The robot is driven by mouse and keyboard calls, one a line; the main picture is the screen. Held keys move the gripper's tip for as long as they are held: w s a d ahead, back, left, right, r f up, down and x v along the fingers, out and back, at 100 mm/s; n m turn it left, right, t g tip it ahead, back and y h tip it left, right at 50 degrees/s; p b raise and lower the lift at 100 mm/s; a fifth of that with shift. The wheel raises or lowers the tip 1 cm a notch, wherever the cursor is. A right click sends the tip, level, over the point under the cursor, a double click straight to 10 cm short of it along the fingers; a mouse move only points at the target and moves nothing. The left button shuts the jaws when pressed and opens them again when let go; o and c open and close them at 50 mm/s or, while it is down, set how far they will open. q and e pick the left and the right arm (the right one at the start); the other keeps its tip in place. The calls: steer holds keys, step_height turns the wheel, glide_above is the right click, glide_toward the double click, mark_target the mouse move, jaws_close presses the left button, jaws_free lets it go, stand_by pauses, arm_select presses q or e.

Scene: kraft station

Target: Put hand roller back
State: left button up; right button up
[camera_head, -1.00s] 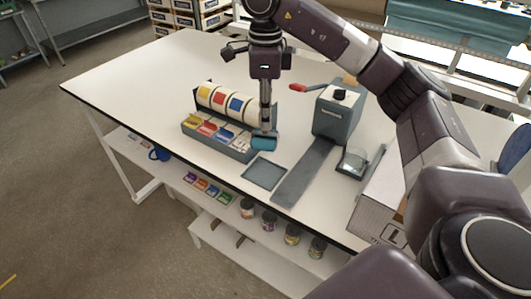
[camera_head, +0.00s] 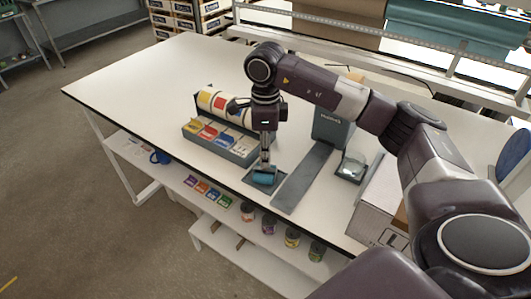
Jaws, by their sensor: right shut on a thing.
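The hand roller (camera_head: 263,179) has a blue cylinder and hangs below my right gripper (camera_head: 266,158), with its handle upright. My right gripper is shut on the handle. The roller is over the small dark grey pad (camera_head: 250,181) near the front edge of the table; I cannot tell whether it touches the pad. The roller and gripper hide much of the pad. My left gripper is not in view.
A long grey strip (camera_head: 304,180) leads to a grey machine (camera_head: 331,129) on the right. The table's left side is clear.

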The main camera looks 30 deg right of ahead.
steer(key=shift+f, duration=0.1)
steer(key=o, duration=1)
steer(key=shift+c, duration=0.2)
steer(key=shift+r, duration=0.25)
steer(key=shift+r+b, duration=0.3)
steer(key=shift+r, duration=0.05)
step_height(320, 180, up, 6)
steer(key=shift+f+b, duration=0.25)
steer(key=shift+b, duration=0.65)
step_height(320, 180, up, 4)
steer(key=shift+r+p, duration=0.1)
steer(key=shift+p, duration=0.2)
steer(key=shift+r, duration=0.7)
